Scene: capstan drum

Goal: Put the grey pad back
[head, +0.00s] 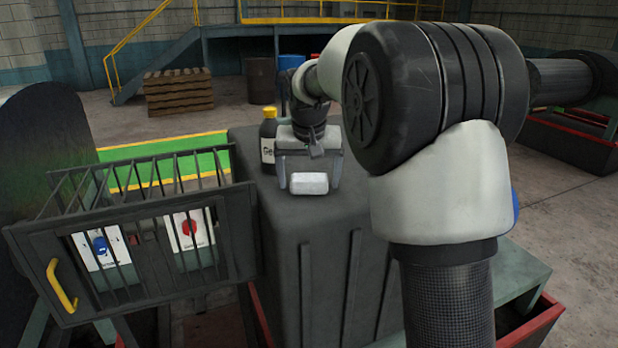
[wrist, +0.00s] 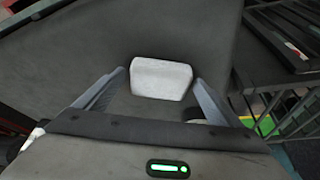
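The grey pad (head: 309,183) is a small, pale, rounded block lying on the flat top of a dark ribbed housing (head: 330,232). It also shows in the wrist view (wrist: 161,78), between the far ends of my fingers. My gripper (head: 309,170) is pointed down at the pad with its fingers spread wide, one to each side. In the wrist view (wrist: 160,77) a narrow gap shows between the pad and each fingertip. The pad appears to rest on the housing; I cannot tell the exact height of the fingertips.
A dark bottle with a yellow cap (head: 268,140) stands on the housing behind my gripper. A barred cage (head: 130,240) with a yellow handle (head: 61,286) stands at the left, with blue and red controls behind its bars. The housing top in front of the pad is clear.

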